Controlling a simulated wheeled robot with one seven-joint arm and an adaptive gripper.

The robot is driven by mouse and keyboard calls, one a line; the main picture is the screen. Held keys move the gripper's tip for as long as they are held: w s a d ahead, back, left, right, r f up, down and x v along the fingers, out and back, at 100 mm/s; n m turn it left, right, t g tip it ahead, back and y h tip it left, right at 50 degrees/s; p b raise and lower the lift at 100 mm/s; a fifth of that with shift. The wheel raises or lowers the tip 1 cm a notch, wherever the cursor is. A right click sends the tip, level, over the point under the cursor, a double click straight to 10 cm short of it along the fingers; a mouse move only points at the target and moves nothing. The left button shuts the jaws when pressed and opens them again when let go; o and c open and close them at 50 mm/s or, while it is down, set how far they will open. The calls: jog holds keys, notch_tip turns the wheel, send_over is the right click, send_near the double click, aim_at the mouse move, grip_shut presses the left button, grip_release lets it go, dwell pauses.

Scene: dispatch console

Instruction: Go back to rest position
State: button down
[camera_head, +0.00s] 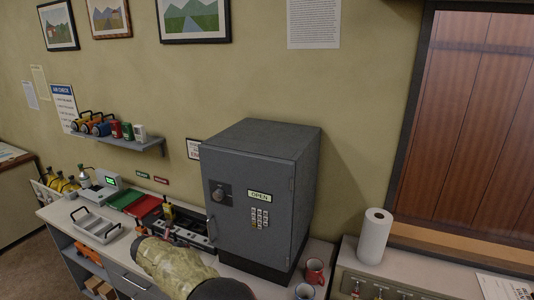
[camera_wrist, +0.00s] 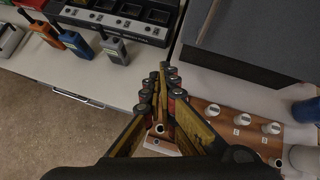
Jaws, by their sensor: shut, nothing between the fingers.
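My gripper (camera_wrist: 167,75) is in the wrist view with its two fingers brought together and nothing held between them. It is over the gap beyond the counter edge, below the grey safe (camera_wrist: 250,30) and left of a wooden knob panel (camera_wrist: 240,128). In the head view my arm in its camouflage sleeve (camera_head: 172,265) reaches in from the bottom, in front of the counter. My fingers cannot be made out there.
The grey safe (camera_head: 255,195) stands on the counter, its door looking closed. Red (camera_head: 314,271) and bluish (camera_head: 304,291) mugs stand beside it. Orange (camera_wrist: 36,28), blue (camera_wrist: 75,43) and grey (camera_wrist: 114,49) radios lie near a black charger (camera_wrist: 125,17). A paper roll (camera_head: 374,238) stands right.

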jog(key=s+a+n+y, duration=0.3)
jog(key=a+n+y, duration=0.45)
jog(key=n, duration=0.75)
jog(key=s+d+r+n+g+b, duration=0.35)
jog(key=s+d+n, duration=0.45)
jog(key=s+n, duration=0.4)
jog(key=s+d+n+h+b, duration=0.2)
jog(key=s+d, duration=0.7)
jog(key=d, duration=0.9)
jog(key=s+d+n+h+b, duration=0.2)
jog(key=s+d, duration=0.7)
jog(key=d, duration=1)
jog(key=s+d+n+h+b, duration=0.3)
jog(key=s+d+n+b, duration=0.2)
jog(key=d, duration=1.3)
jog(key=s+b, duration=0.3)
jog(key=s, duration=0.2)
jog(key=shift+d+r+b, duration=0.15)
jog(key=shift+r+b, duration=0.2)
